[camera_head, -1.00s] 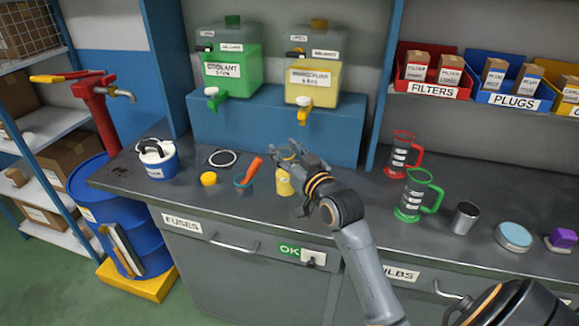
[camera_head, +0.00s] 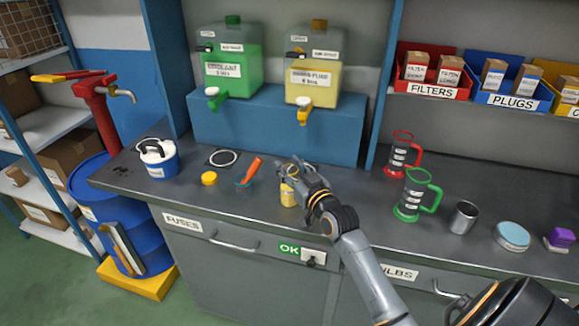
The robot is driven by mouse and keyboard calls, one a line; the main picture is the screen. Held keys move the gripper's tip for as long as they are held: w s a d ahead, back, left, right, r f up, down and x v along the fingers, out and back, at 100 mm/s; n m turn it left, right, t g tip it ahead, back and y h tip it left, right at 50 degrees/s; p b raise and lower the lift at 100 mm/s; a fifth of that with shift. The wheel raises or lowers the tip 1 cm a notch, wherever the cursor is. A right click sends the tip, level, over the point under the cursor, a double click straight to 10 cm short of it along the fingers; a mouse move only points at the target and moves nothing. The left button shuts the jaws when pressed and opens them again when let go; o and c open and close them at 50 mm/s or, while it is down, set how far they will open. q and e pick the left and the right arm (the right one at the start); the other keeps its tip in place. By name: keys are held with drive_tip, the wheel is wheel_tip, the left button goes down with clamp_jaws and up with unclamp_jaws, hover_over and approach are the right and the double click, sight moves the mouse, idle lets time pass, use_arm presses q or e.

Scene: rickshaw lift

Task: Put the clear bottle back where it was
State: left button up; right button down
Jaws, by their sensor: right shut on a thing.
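My right gripper (camera_head: 292,178) is shut on the clear bottle (camera_head: 288,196), which holds yellow liquid. The bottle is over the grey workbench (camera_head: 230,205) near its front edge, and its upper part is partly hidden by my fingers. I cannot tell whether its base touches the bench. A yellow cap (camera_head: 209,178) lies to the left on the bench. A ring marking on a dark square (camera_head: 222,158) lies farther back left. My left gripper is not in view.
An orange-handled tool (camera_head: 251,171) is just left of the bottle. A blue-and-white pail (camera_head: 158,158) stands left. Green (camera_head: 413,195) and red (camera_head: 399,155) jugs and a metal cup (camera_head: 464,217) stand right. Two dispensers sit on a blue block (camera_head: 270,130) behind.

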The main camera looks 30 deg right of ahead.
drive_tip(key=c, duration=0.8)
unclamp_jaws()
drive_tip(key=shift+s+r, duration=0.1)
drive_tip(key=shift+r, duration=0.05)
drive_tip(key=shift+s+a+b, duration=0.15)
drive_tip(key=shift+s+b, duration=0.15)
drive_tip(key=shift+s, duration=1.65)
drive_tip(key=shift+s+a+b, duration=0.2)
drive_tip(key=shift+s+b, duration=0.05)
drive_tip(key=shift+s, duration=1.75)
drive_tip(key=shift+s+a+b, duration=0.15)
drive_tip(key=shift+s+b, duration=0.15)
drive_tip(key=shift+s, duration=1.65)
